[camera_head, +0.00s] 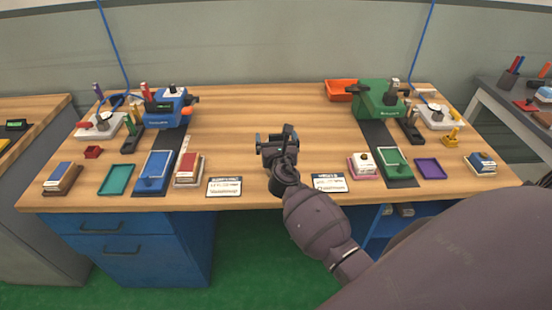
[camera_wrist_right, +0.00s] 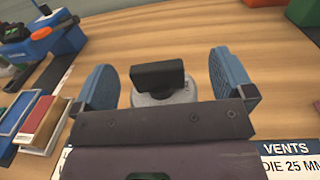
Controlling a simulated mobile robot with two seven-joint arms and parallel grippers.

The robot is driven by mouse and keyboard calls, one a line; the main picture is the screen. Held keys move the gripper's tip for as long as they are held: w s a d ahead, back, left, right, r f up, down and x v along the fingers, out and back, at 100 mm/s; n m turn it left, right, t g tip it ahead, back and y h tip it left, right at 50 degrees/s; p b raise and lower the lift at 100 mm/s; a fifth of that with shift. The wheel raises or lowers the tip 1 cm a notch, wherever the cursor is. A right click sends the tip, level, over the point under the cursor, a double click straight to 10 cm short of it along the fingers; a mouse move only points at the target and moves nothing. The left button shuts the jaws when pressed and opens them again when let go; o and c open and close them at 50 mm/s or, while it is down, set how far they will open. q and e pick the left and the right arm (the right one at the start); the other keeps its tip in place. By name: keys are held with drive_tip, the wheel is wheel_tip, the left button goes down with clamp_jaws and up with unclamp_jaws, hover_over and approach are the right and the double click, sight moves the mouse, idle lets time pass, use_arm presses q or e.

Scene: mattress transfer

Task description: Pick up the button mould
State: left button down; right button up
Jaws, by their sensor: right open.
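In the right wrist view a light grey rounded piece with a black block on top (camera_wrist_right: 158,82) shows between the two blue fingers of my right gripper (camera_wrist_right: 163,80). It may be the button mould, but I cannot tell for sure. The fingers are spread and stand apart from it on both sides. In the head view my right gripper (camera_head: 277,148) is over the front middle of the table, between two printed cards, and hides what lies under it. My left gripper is not in view.
A blue press (camera_head: 170,107) stands at left, a green press (camera_head: 380,99) at right. A card (camera_head: 225,187) and another card (camera_head: 329,182) lie at the front edge. A red-topped stack (camera_head: 187,168) and a pink-based piece (camera_head: 362,170) flank them. The table's back middle is clear.

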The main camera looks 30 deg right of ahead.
drive_tip(key=shift+c, duration=0.3)
drive_tip(key=shift+r, duration=0.1)
drive_tip(key=c, duration=1.8)
